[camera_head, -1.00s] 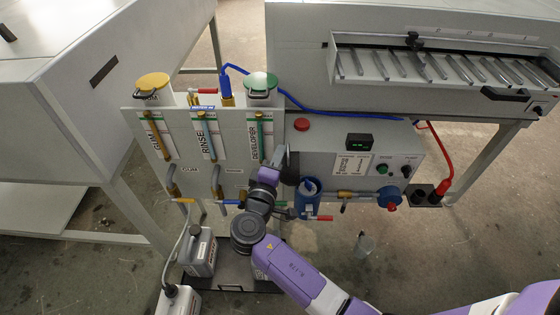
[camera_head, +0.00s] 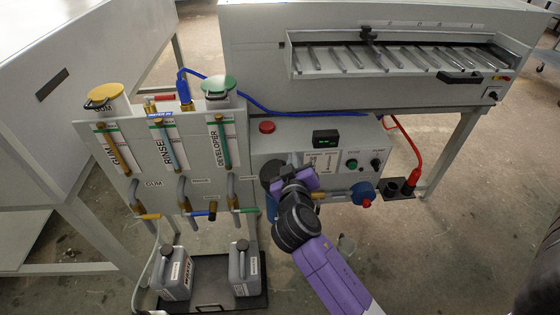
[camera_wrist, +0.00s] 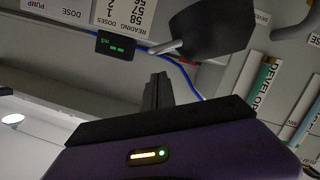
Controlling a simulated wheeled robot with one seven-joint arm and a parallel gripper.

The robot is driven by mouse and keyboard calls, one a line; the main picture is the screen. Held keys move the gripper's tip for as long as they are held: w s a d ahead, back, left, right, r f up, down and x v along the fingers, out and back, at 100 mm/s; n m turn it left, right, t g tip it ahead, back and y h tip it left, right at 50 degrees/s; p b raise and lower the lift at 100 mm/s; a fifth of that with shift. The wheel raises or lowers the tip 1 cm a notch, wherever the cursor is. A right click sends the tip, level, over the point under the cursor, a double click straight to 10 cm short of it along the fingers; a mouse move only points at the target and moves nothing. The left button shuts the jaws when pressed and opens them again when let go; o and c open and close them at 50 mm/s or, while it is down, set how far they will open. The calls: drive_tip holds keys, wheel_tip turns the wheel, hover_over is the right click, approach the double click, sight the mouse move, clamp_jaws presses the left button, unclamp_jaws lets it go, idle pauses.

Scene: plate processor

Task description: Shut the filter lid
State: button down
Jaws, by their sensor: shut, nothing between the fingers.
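The filter (camera_head: 271,206) is a blue cup on the front of the grey control box, mostly hidden behind my arm in the head view. Its dark grey lid (camera_head: 271,174) shows just left of my gripper (camera_head: 305,176) and looks raised, though its exact angle is hard to tell. In the wrist view the lid (camera_wrist: 212,30) hangs at the upper right with a pale metal handle. My gripper's fingers (camera_wrist: 158,88) are shut and empty, below and left of the lid in that picture, with a visible gap between.
A red button (camera_head: 267,127) and a green display (camera_head: 326,137) are on the control box. A blue valve knob (camera_head: 363,193) is to the right. Tube panel (camera_head: 200,195) with coloured taps stands left. Grey canisters (camera_head: 174,274) sit below.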

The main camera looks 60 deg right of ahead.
drive_tip(key=s+d+f+m+t+y+b, duration=0.1)
drive_tip(key=s+d+f+m+b, duration=0.2)
drive_tip(key=f, duration=0.6)
drive_tip(key=shift+s+d+f+m+t+y+b, duration=0.25)
drive_tip(key=shift+s+m+b, duration=0.4)
drive_tip(key=shift+m+b, duration=0.9)
drive_tip(key=shift+n+b, duration=0.3)
drive_tip(key=shift+n, duration=0.05)
drive_tip(key=shift+r, duration=0.1)
